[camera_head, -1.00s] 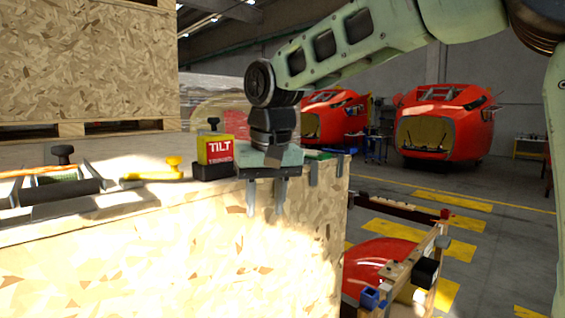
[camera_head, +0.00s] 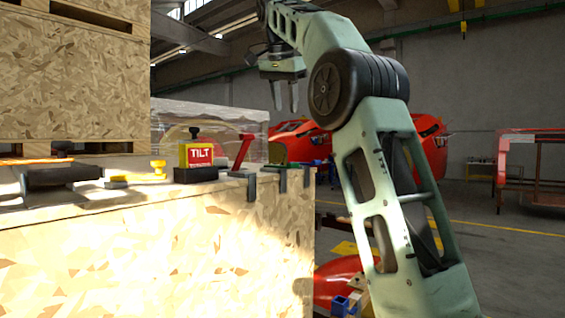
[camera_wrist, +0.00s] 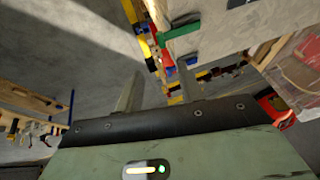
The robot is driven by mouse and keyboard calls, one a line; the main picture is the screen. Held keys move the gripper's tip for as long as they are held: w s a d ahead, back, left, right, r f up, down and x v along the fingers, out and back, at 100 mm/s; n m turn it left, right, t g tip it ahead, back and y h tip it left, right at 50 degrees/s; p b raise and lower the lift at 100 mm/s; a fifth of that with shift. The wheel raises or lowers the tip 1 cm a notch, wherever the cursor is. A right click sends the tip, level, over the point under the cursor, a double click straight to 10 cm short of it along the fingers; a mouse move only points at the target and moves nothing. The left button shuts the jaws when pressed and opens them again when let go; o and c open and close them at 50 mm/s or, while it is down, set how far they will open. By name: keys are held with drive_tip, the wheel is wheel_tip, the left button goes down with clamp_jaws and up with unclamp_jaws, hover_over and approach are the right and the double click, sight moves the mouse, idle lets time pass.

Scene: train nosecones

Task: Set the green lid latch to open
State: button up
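A green piece that looks like the green lid latch (camera_head: 290,166) lies at the right end of the pale crate's top. In the wrist view a flat green bar (camera_wrist: 181,29) shows at the crate's edge, above the fingers in the picture. I cannot tell its setting. My gripper (camera_head: 284,97) is raised above the crate's right end, fingers pointing down, apart and empty. In the wrist view the two fingers (camera_wrist: 158,85) are spread with nothing between them and do not touch the green bar.
The wooden crate (camera_head: 160,250) carries a yellow-red TILT box (camera_head: 200,154), a red lever (camera_head: 242,151), a yellow knob (camera_head: 158,167) and grey clips (camera_head: 282,180) on its edge. Stacked crates (camera_head: 75,60) stand behind at left. Red train nosecones stand farther back. Air around my gripper is clear.

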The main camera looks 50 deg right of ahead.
sight(290, 164)
drive_tip(key=b+x, duration=0.1)
drive_tip(key=x, duration=1.5)
drive_tip(key=shift+w+f, duration=0.1)
drive_tip(key=shift+f, duration=0.1)
clamp_jaws()
